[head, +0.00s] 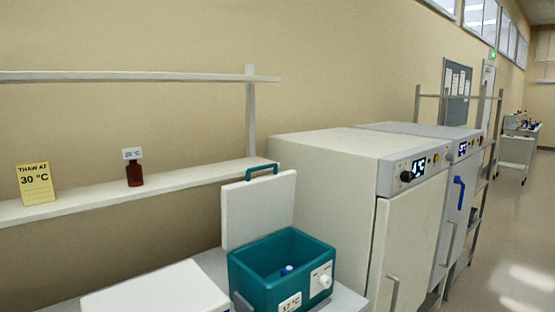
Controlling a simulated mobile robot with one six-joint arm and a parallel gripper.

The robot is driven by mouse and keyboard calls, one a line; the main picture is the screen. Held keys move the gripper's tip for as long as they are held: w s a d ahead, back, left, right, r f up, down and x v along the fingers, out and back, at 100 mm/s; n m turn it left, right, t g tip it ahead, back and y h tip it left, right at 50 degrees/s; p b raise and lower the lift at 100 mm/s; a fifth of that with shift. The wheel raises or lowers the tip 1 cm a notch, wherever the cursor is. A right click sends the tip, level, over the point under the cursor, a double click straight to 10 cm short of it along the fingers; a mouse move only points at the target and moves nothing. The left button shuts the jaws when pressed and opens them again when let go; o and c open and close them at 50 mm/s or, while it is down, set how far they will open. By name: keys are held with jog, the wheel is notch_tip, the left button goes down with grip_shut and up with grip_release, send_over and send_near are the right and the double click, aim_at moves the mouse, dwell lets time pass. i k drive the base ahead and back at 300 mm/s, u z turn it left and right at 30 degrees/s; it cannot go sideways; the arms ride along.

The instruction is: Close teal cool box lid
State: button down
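The teal cool box (258,287) stands on a light grey bench in the lower middle of the head view. Its white lid (262,208) stands open and upright at the back of the box, with a teal handle (262,171) on its top edge. Inside the box a small item with a blue top (287,270) shows. The front carries a round white knob and a label reading about 17 °C. My gripper is not in view.
A white box top (155,290) lies left of the cool box. A tall cream cabinet (340,175) stands close on its right. A wall shelf (90,203) behind holds a brown bottle (134,173) and a yellow "THAW AT 30 °C" card (36,184). Floor at far right is open.

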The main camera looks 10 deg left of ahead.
aim_at(252, 209)
jog(key=i, duration=0.85)
jog(key=z, duration=0.05)
